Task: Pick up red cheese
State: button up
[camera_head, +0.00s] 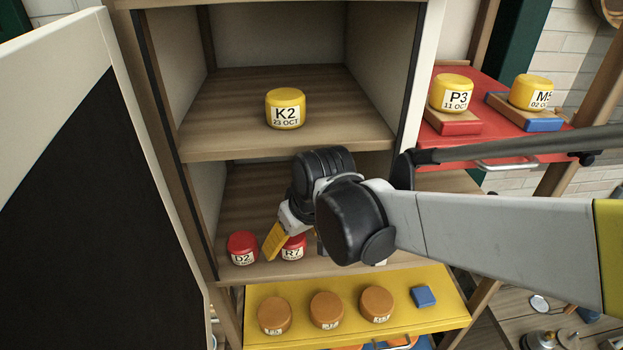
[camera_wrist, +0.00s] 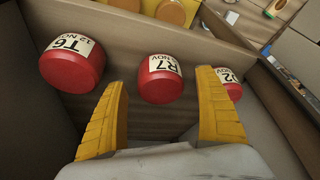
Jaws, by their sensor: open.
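Several red cheeses stand upright in a row on the lower shelf. The cheese labelled R7 (camera_head: 293,252) is partly hidden by my arm; in the wrist view R7 (camera_wrist: 160,88) lies between and just beyond my fingertips. The cheese D2 (camera_head: 242,247) stands to its left in the head view; in the wrist view it (camera_wrist: 233,91) is partly behind the right finger. The cheese T6 (camera_wrist: 78,72) shows at the left of the wrist view and is hidden by my arm in the head view. My gripper (camera_wrist: 163,80) is open, with yellow fingers and nothing held.
A yellow cheese K2 (camera_head: 285,113) stands on the upper shelf (camera_head: 220,110). A yellow ledge (camera_head: 258,295) below holds orange cheeses (camera_head: 326,309) and a blue block (camera_head: 423,296). A red ledge (camera_head: 490,92) at right bears P3 (camera_head: 451,93). A dark panel (camera_head: 90,200) is at left.

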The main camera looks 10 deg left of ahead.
jog(key=shift+x, duration=1.15)
jog(key=shift+r, duration=0.1)
jog(key=shift+c, duration=0.6)
jog(key=c, duration=1.3)
jog(key=shift+o, duration=0.2)
jog(key=s+d+b, duration=0.1)
jog(key=s+d, duration=1.1)
jog(key=s, duration=0.1)
jog(key=shift+s+b, duration=0.25)
jog(key=shift+b, duration=0.15)
